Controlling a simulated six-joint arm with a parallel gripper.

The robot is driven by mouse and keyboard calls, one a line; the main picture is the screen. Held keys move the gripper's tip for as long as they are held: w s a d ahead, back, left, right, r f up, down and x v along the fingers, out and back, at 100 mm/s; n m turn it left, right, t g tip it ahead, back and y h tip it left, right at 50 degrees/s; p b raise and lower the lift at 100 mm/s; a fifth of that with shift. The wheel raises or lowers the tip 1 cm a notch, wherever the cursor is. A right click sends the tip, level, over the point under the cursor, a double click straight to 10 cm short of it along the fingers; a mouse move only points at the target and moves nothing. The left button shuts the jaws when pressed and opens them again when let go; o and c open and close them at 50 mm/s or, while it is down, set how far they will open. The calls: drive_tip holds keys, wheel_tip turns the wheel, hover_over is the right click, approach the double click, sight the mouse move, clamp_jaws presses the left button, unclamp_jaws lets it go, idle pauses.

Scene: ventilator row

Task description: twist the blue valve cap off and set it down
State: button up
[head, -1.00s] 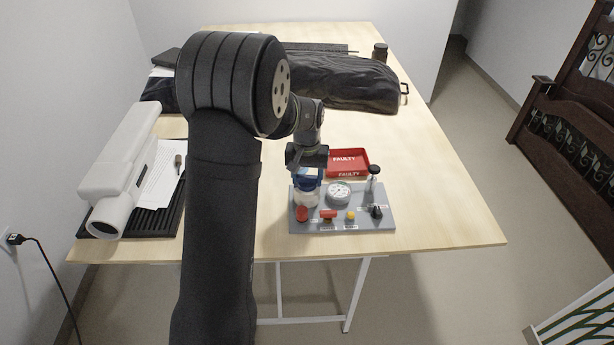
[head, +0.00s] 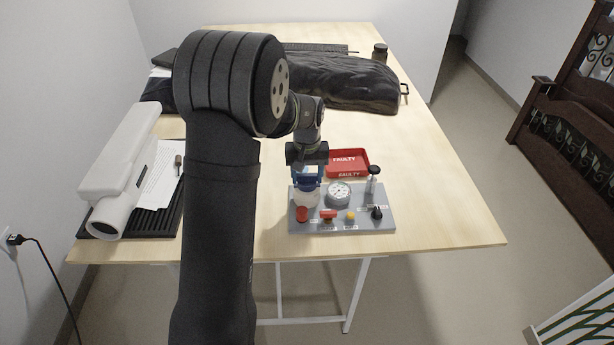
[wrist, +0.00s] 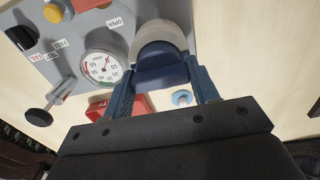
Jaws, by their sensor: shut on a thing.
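The blue valve cap (wrist: 160,72) shows in the wrist view between the two blue fingers of my gripper (wrist: 160,64), which is shut on its sides. In the head view the cap (head: 306,186) is partly hidden by the fingers of my gripper (head: 307,178). The cap sits at the top of a white round valve body (head: 306,198) at the left back of a grey panel (head: 345,222). The white body (wrist: 165,34) also shows just beyond the cap in the wrist view. I cannot tell whether any gap separates them.
A round gauge (head: 339,194) stands close to the right of the valve. A black-topped post (head: 374,178), a red knob (head: 302,214) and several small controls share the panel. A red FAULTY tray (head: 348,162) lies behind it. Bare table is free to the right.

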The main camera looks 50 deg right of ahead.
sight(307, 174)
drive_tip(key=shift+r, duration=1.8)
drive_tip(key=shift+r, duration=0.1)
drive_tip(key=shift+w+d, duration=0.1)
drive_tip(key=shift+w, duration=0.05)
drive_tip(key=w+f, duration=0.1)
drive_tip(key=w, duration=0.4)
drive_tip(key=w+f, duration=0.2)
drive_tip(key=w, duration=0.4)
drive_tip(key=w+f, duration=0.2)
drive_tip(key=w, duration=0.3)
drive_tip(key=shift+w+d+f, duration=0.2)
drive_tip(key=shift+w+d, duration=0.15)
drive_tip(key=shift+d, duration=0.05)
drive_tip(key=shift+f, duration=2)
